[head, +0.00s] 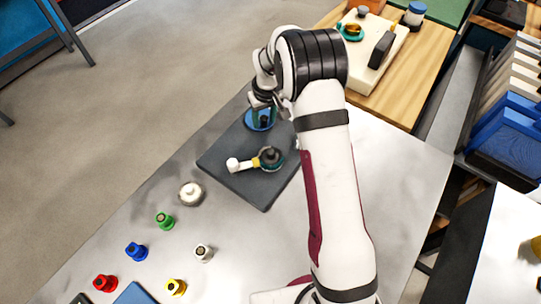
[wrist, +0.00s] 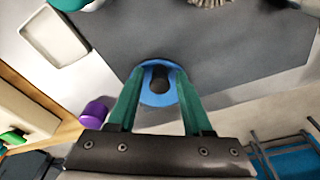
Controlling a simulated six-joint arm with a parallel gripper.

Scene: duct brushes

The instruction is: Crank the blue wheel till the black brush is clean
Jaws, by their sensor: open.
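The blue wheel (head: 259,124) sits at the far corner of a dark grey plate (head: 225,158), mostly behind my gripper in the head view. In the wrist view the blue wheel (wrist: 148,99) has a black knob (wrist: 160,82) standing on it. My gripper (head: 264,108) is over the wheel with its green fingers open, one on either side of the knob. In the wrist view my gripper (wrist: 158,80) shows gaps between fingers and knob. A dark round head in a teal ring (head: 271,157), with a white handle, lies on the plate; I cannot tell if it is the black brush.
Small green (head: 165,221), blue (head: 136,251), red (head: 105,283), yellow (head: 176,287) and white (head: 203,253) pieces and a cream round brush (head: 191,194) stand on the grey table. A wooden table (head: 421,60) is behind.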

